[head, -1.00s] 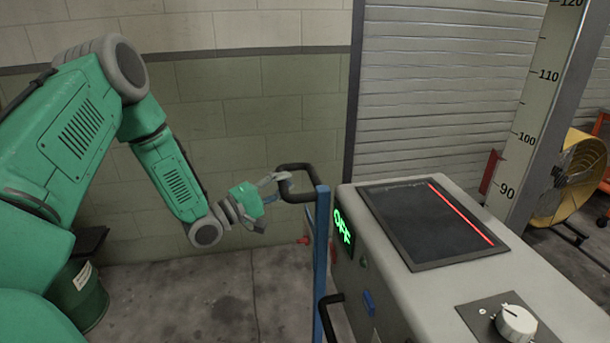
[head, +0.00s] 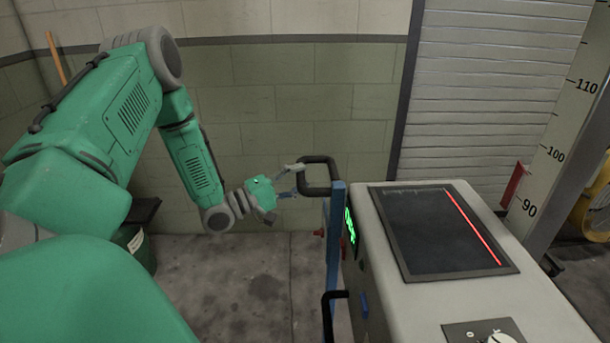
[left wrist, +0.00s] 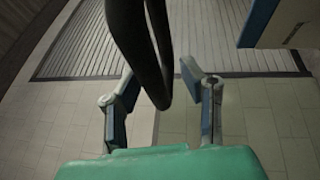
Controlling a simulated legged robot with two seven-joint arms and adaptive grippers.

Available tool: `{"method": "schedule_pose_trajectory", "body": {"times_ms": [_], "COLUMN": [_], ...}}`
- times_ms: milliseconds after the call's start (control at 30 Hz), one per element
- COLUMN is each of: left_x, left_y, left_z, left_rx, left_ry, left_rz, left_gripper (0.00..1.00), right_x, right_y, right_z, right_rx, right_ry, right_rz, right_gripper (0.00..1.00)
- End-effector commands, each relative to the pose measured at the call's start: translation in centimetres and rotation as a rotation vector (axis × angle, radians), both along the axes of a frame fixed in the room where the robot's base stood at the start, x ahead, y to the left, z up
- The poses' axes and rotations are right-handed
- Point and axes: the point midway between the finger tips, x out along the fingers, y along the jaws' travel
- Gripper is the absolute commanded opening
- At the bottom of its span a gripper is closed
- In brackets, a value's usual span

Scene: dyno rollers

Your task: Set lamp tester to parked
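A blue upright post (head: 335,245) with a black loop handle (head: 320,160) at its top stands against the left side of a grey cabinet (head: 385,285). I cannot tell for sure which of these is the lamp tester. My left gripper (head: 296,182) is at the left side of the upper handle. In the left wrist view my left gripper (left wrist: 163,100) has its fingers apart, with the black handle (left wrist: 150,50) passing between or just beyond them. No finger clearly touches it. My right gripper is not in view.
The cabinet top carries a dark screen (head: 435,230) with a red line and a white knob (head: 500,338), cut off below. A green-lit display (head: 349,225) is on its left side. A numbered scale post (head: 560,140) stands right. Floor (head: 245,290) left of the cabinet is clear.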

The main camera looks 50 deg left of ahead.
Motion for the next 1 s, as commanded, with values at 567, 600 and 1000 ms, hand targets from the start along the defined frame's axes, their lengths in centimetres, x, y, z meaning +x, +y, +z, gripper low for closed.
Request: {"method": "schedule_pose_trajectory", "body": {"times_ms": [567,600,1000], "left_x": [-2.8,-3.7,-10.3], "left_y": [0.9,1.2,3.6], "left_z": [-0.1,-0.3,-1.8], "left_rx": [0.001,0.002,-0.001], "left_ry": [-0.013,-0.012,-0.009], "left_rz": [0.003,0.004,0.003], "left_gripper": [0.39,0.39,0.39], "right_x": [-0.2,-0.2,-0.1], "right_y": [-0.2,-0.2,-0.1], "right_z": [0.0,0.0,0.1], "right_rx": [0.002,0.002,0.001], "right_ry": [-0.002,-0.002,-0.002], "right_rz": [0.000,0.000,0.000], "right_gripper": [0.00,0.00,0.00]}}
